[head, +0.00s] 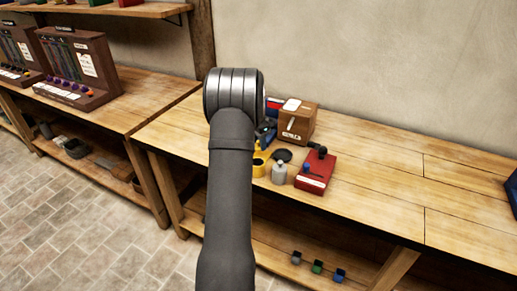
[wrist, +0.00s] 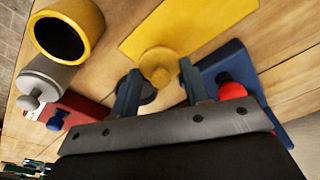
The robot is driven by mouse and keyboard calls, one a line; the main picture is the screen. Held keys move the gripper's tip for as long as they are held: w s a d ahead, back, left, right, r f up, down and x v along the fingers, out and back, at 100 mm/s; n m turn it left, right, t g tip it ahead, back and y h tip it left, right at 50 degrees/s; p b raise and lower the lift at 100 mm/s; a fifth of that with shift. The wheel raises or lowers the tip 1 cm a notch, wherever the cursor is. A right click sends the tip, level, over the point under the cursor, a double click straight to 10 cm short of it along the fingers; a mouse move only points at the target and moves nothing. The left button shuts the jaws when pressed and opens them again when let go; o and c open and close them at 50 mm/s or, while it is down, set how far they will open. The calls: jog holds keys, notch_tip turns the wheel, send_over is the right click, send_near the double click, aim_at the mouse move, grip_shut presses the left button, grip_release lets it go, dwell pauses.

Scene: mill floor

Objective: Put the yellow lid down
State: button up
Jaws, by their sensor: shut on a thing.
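In the wrist view, the yellow lid (wrist: 190,22) is a flat yellow plate with a round knob. My gripper (wrist: 158,78) is shut on that knob, one finger on each side. I cannot tell whether the plate touches the wooden bench top or hangs just above it. A yellow round pot (wrist: 65,30) with a dark open mouth lies to the left, apart from the lid; it also shows in the head view (head: 259,168).
A grey jar (head: 279,174), a red box (head: 315,176) and a dark round lid (head: 284,155) stand close by on the bench (head: 380,190). A brown box (head: 293,121) is behind. A blue box (wrist: 235,70) with a red knob is beside my right finger. The bench's right side is largely clear.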

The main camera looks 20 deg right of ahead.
jog(key=shift+f, duration=1.75)
jog(key=shift+f, duration=0.15)
jog(key=o, duration=1)
jog(key=shift+c, duration=0.2)
notch_tip(320, 180, up, 12)
jog(key=a, duration=0.1)
jog(key=shift+s+a, duration=0.2)
jog(key=shift+s, duration=0.1)
